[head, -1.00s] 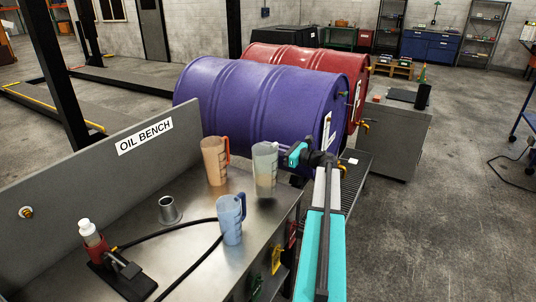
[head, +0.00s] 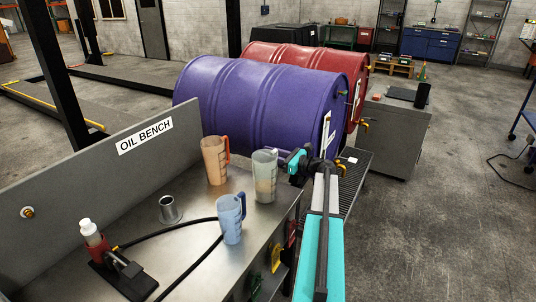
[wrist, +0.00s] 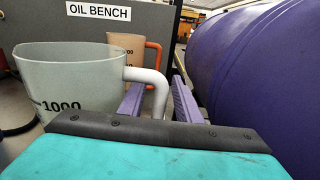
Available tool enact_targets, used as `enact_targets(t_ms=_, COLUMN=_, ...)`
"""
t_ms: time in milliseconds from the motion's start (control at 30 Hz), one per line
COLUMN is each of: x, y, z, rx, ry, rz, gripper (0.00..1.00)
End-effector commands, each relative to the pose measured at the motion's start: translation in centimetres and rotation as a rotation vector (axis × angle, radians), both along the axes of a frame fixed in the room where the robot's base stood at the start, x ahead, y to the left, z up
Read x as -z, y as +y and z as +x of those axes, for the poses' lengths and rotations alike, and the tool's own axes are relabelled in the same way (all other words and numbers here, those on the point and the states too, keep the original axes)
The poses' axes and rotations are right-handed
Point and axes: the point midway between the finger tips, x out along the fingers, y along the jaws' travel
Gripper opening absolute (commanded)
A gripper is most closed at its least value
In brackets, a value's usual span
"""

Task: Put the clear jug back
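The clear jug (head: 264,178) stands upright on the steel bench top, with a little pale liquid low inside. In the wrist view the jug (wrist: 75,85) fills the left side, its white handle (wrist: 158,96) turned towards me. My gripper (head: 290,161) is at the jug's right side. In the wrist view its purple fingers (wrist: 157,100) stand either side of the handle, with narrow gaps showing, so it looks slightly open around the handle. The fingertips are partly hidden by the handle.
An orange jug (head: 214,162) stands behind left and a blue jug (head: 230,220) in front on the bench (head: 195,245). A purple drum (head: 255,105) lies close behind.

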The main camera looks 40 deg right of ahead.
Motion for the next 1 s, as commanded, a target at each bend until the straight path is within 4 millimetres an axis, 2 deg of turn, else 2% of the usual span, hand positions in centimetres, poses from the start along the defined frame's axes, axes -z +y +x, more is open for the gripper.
enact_targets(t_ms=367, x=-0.3, y=0.0, z=0.0, rx=0.0, ry=0.0, rz=-0.001, gripper=0.3)
enact_targets(t_ms=467, x=-0.2, y=-0.2, z=-0.7, rx=0.001, ry=0.0, rz=-0.001, gripper=0.3)
enact_targets(t_ms=667, x=-0.1, y=-0.9, z=-2.9, rx=0.002, ry=0.0, rz=-0.001, gripper=0.3)
enact_targets(t_ms=1000, x=-0.1, y=-2.6, z=-8.1, rx=0.003, ry=0.0, rz=0.0, gripper=0.3)
